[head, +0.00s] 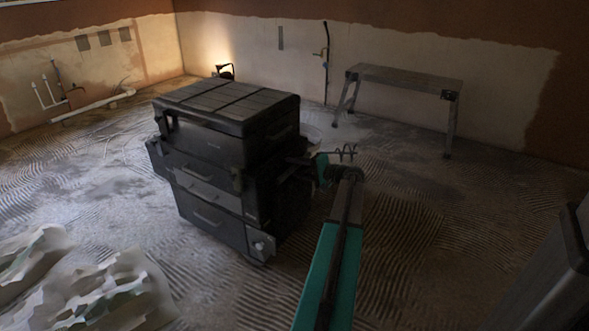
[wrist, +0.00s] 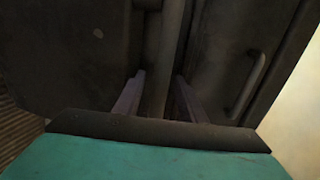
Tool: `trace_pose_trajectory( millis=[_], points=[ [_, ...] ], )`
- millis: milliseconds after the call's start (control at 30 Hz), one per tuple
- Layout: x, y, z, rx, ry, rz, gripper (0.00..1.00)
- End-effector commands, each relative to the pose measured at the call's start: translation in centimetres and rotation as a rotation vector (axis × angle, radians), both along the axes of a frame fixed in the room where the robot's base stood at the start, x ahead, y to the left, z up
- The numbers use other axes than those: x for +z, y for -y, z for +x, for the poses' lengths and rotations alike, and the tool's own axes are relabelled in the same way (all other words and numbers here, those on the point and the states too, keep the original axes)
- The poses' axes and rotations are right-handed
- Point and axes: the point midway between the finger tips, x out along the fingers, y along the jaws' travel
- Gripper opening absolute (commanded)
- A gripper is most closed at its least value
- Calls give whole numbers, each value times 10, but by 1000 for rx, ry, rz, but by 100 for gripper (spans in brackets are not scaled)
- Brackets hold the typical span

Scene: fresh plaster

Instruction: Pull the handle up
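A stacked black toolbox (head: 215,120) stands on the floor left of centre in the head view. My arm reaches to its right side, where my gripper (head: 300,163) is dark and partly hidden against the box. In the wrist view my gripper (wrist: 160,76) has its two fingers apart. An upright dark bar (wrist: 170,40), which looks like part of the handle, runs between them. The fingers lie on either side of the bar; I cannot tell whether either touches it. A curved grip (wrist: 248,85) shows on the dark surface at the right of the wrist view.
A trestle bench (head: 405,78) stands at the back right. A lit work lamp (head: 224,71) stands by the far wall. Crumpled sheeting (head: 100,290) lies at the front left, and a grey object (head: 565,270) is at the right edge. The ridged floor right of the toolbox is mostly clear.

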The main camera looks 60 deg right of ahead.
Motion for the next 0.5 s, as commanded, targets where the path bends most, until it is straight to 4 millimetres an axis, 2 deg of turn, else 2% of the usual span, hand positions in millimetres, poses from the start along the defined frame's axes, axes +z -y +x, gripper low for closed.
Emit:
trace_pose_trajectory(
  millis=[67,200,300,500],
  points=[
    [0,0,0,0,0,0,37],
    [0,0,0,1,0,0,14],
    [0,0,0,1,0,-1,0],
    [0,-1,0,1,0,-1,0]
  ],
)
